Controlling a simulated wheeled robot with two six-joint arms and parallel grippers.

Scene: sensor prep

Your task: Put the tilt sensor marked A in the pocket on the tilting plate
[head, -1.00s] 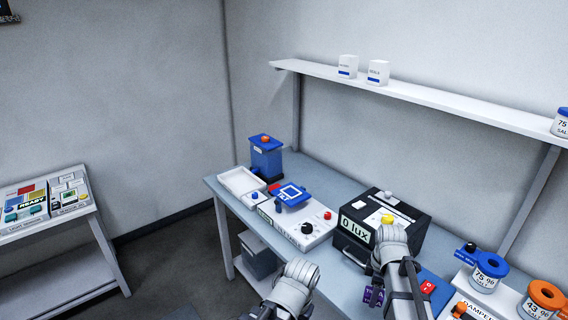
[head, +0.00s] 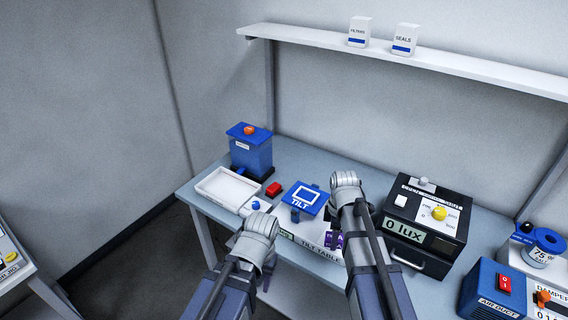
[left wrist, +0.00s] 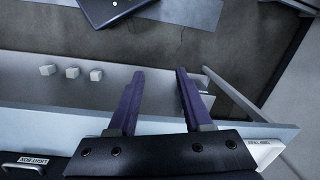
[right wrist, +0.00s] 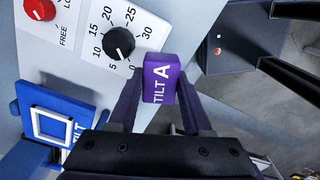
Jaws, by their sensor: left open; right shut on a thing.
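The purple tilt sensor, marked TILT A (right wrist: 160,82), is held between the fingers of my right gripper (right wrist: 158,95). In the head view the sensor (head: 334,241) shows partly behind my right arm, over the tilt table unit (head: 308,236). The blue tilting plate (head: 305,198) has a white square outline and the word TILT. In the right wrist view the plate (right wrist: 77,104) lies left of the sensor, apart from it. The outlined pocket (right wrist: 52,126) looks empty. My left gripper (left wrist: 156,76) is open and empty, in front of the bench.
A dial (right wrist: 118,43) and red knob (right wrist: 40,9) sit on the tilt unit near the sensor. A white tray (head: 222,203) and blue canister (head: 250,155) stand left of the plate. The black lux box (head: 428,215) stands right of it. A shelf (head: 420,65) runs above.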

